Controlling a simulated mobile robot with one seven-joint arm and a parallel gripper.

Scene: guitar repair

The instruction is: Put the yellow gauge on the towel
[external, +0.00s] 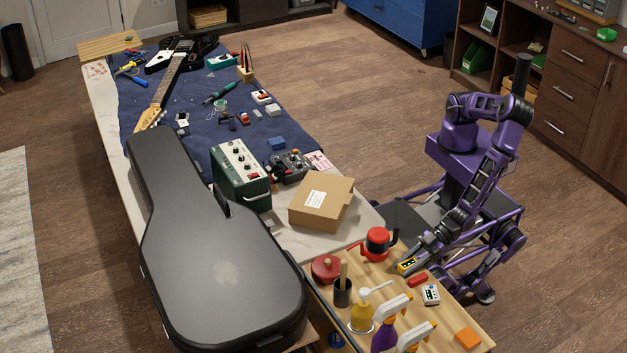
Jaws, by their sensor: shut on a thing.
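My gripper (411,260) is over the light wooden surface at the front right, at the end of my purple arm. It is shut on the yellow gauge (405,266), a small yellow block with a dark face. I cannot tell whether the gauge is touching the wood or held just above it. The large dark blue cloth (190,98), the only towel-like thing I can make out, lies across the far part of the long bench, well away to the left of my gripper.
A red and black pot (377,243), a red block (418,280) and a white device (431,294) are near my gripper. A guitar (168,75) lies on the cloth.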

